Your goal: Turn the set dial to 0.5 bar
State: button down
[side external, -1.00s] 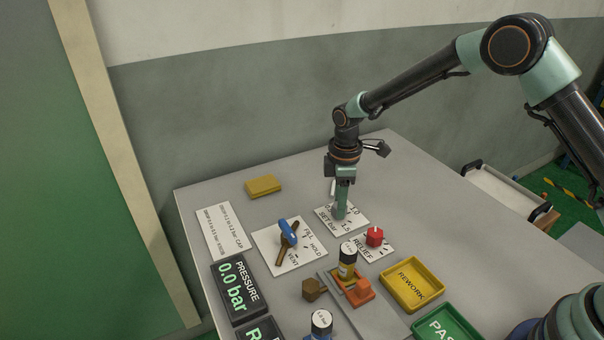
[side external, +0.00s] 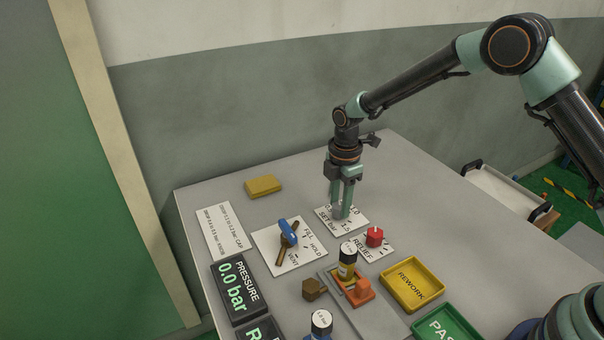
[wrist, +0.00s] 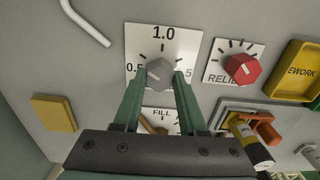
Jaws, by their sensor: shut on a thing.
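The set dial (wrist: 160,71) is a grey faceted knob on a white plate (wrist: 143,34) marked 0.5 at left and 1.0 at top; the right-hand label is partly covered by a finger. A pale pointer mark shows on the knob's left part, toward the 0.5 side; its exact reading is hard to tell. My gripper (wrist: 161,77) points down with one green finger on each side of the knob, shut on it. In the side view my gripper (side external: 342,212) stands over the set plate (side external: 354,226) and mostly hides the knob. The pressure display (side external: 236,286) reads 0.0 bar.
The red relief knob (side external: 374,237) is close to the right of the set plate. A capped column (side external: 347,262), yellow rework tray (side external: 412,284) and yellow block (side external: 263,186) stand around.

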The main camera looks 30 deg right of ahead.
aim_at(340, 205)
jog(key=shift+c, duration=2.3)
grip_release()
notch_tip(340, 205, up, 12)
jog(key=shift+r, duration=0.1)
